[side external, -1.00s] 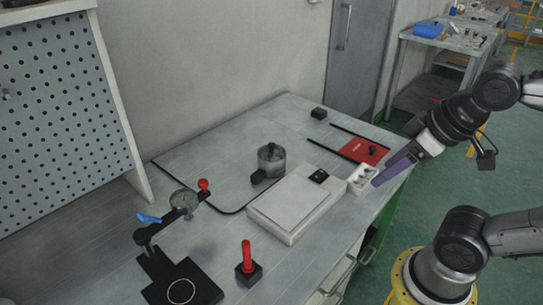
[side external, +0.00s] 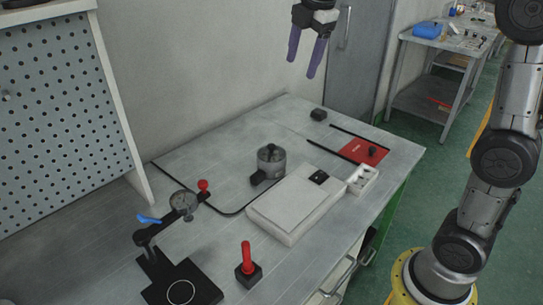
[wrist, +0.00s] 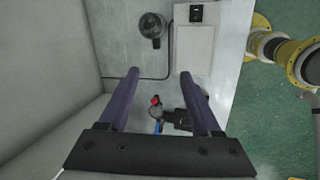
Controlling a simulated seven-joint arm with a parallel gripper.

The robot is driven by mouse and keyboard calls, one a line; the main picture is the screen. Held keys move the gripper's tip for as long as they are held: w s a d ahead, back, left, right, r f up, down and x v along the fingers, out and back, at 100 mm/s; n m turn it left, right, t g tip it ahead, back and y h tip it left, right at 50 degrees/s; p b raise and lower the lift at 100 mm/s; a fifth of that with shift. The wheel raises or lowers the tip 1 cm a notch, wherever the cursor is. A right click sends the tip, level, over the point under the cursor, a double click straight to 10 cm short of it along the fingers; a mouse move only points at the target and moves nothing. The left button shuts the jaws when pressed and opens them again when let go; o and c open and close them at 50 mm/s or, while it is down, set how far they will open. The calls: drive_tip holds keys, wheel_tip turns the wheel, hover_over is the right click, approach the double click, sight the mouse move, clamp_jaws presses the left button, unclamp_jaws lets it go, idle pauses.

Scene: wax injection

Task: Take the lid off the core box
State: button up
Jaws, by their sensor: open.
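No frame labels the core box. A red plate with a black knob (side external: 360,151) lies at the back right of the bench, between two dark rails, and a small white box (side external: 367,186) with items in its openings stands in front of it. I cannot tell for sure which is the core box. My gripper (side external: 301,68) is open and empty, high above the back of the bench and apart from everything, fingers pointing down. In the wrist view my gripper (wrist: 159,72) has its two purple fingers spread. The red plate is not visible there.
A large white flat box (side external: 295,200) lies mid-bench, a grey metal pot (side external: 271,157) behind it. A clamp with gauge (side external: 184,202) and a red-handled tool (side external: 247,262) stand in front. A small black block (side external: 318,114) sits at the back. The wall is close behind.

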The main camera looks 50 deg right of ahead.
drive_tip(key=w+d+f+n+g, duration=0.1)
drive_tip(key=w+d+f+n, duration=0.1)
drive_tip(key=w+f, duration=0.55)
drive_tip(key=g, duration=0.2)
hover_over(272, 145)
drive_tip(key=a, duration=0.1)
wheel_tip(272, 145, down, 17)
drive_tip(key=shift+w+a+f, duration=0.1)
drive_tip(key=shift+w+f, duration=0.05)
drive_tip(key=shift+d+f, duration=0.15)
drive_tip(key=shift+f, duration=0.9)
drive_tip(key=shift+d+f, duration=0.2)
drive_tip(key=shift+f, duration=0.85)
drive_tip(key=shift+d+f, duration=0.15)
drive_tip(key=shift+f, duration=0.9)
clamp_jaws()
drive_tip(key=shift+r, duration=0.1)
